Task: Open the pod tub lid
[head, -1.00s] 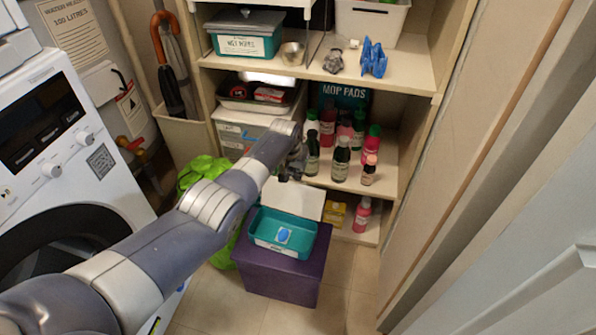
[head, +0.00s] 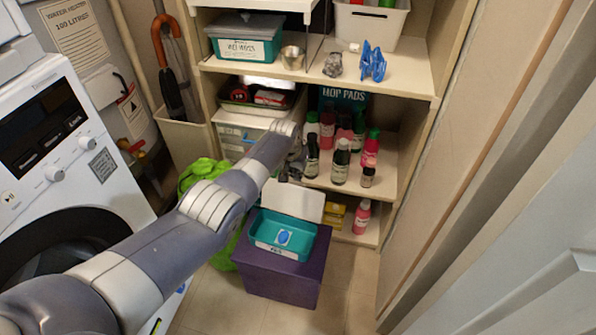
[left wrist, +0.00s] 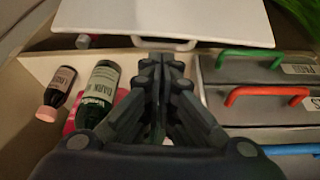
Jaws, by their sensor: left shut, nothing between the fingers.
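The pod tub (head: 256,245) is a teal open box with a label on its front, standing on a purple box. One blue pod (head: 284,237) lies inside it. Its white lid (head: 293,201) stands raised and tilted back at the tub's rear edge. In the left wrist view the lid (left wrist: 160,18) is the pale panel across the top. My left gripper (head: 290,176) is just above and behind the raised lid, partly hidden by my arm. In the left wrist view the gripper (left wrist: 162,62) has its fingers together and empty, with its tips below the lid's edge. My right gripper is not in view.
Several bottles (head: 341,166) stand on the shelf right of my gripper. Drawers with green and orange handles (left wrist: 265,94) are close by in the left wrist view. A purple box (head: 290,280) carries the tub. A washing machine (head: 60,150) stands left; floor is clear in front.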

